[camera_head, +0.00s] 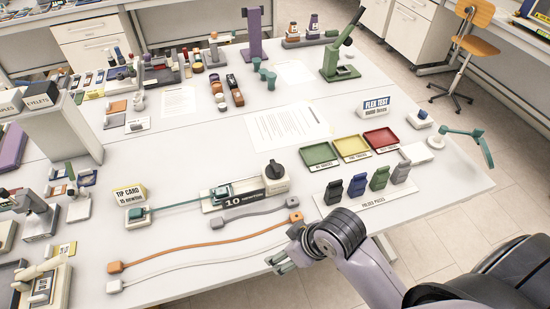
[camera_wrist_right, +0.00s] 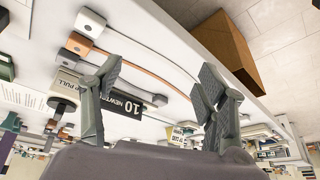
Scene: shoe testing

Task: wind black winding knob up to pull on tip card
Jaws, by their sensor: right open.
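The black winding knob (camera_head: 275,169) sits on a white block at the right end of the 10 newton pull unit (camera_head: 217,205). A teal strap (camera_head: 178,205) runs left from the unit to a teal clip (camera_head: 136,214) by the tip card sign (camera_head: 129,193). My right gripper (camera_head: 282,262) is open and empty near the table's front edge, in front of the knob and apart from it. In the right wrist view, its fingers (camera_wrist_right: 155,95) stand wide apart, with the 10 newton plate (camera_wrist_right: 122,104) behind them. My left gripper is not in view.
An orange strap (camera_head: 200,243) and a white strap (camera_head: 190,265) lie between my right gripper and the pull unit. A rack of several coloured pulls (camera_head: 365,203) stands right of the gripper. Three trays (camera_head: 320,154) lie behind it. The table middle is fairly clear.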

